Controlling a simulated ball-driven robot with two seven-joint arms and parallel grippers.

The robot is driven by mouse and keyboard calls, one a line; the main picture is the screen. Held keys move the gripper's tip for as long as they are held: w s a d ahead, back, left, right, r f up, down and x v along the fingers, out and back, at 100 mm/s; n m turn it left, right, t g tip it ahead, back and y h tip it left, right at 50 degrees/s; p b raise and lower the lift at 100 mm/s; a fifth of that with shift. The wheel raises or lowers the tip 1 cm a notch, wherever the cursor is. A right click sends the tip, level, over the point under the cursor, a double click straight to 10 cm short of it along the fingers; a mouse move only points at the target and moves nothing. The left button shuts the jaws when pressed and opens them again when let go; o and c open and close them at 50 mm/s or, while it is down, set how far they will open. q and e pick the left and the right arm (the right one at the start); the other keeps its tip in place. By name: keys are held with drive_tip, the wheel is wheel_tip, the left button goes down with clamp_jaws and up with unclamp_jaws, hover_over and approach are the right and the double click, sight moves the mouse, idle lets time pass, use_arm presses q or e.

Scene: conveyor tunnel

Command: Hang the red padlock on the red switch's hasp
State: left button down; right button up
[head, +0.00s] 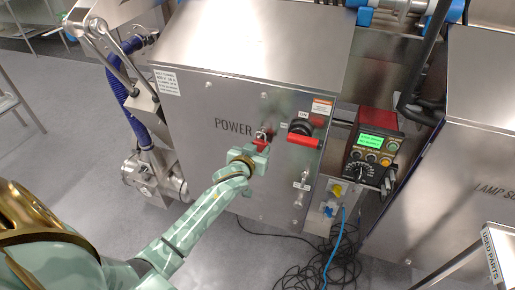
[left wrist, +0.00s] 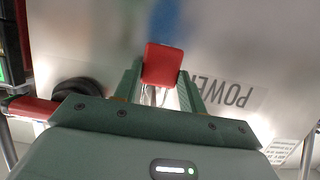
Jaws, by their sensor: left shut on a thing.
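The red padlock (head: 259,144) is between the fingers of my left gripper (head: 260,151), in front of the steel cabinet's POWER panel. In the left wrist view the padlock's red body (left wrist: 163,64) sits between the two green fingers, with part of its metal shackle showing. The red switch (head: 303,140) is just right of the padlock in the head view, apart from it, with a black round part above its red handle. In the left wrist view the red handle (left wrist: 32,108) is at the left edge. I cannot make out the hasp clearly. My right gripper is out of view.
The steel cabinet (head: 240,50) fills the middle. A control box with a green display (head: 371,141) hangs to the right of the switch. A blue hose (head: 120,100) runs down the left side. Black cables (head: 305,262) lie on the floor below.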

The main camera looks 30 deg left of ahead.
use_arm(q)
drive_tip(key=shift+f, duration=0.25)
drive_tip(key=c, duration=0.7)
unclamp_jaws()
drive_tip(key=shift+c, duration=0.2)
drive_tip(key=p+v, duration=0.4)
drive_tip(key=v, duration=1.2)
drive_tip(key=shift+s+p, duration=0.2)
drive_tip(key=shift+p, duration=0.2)
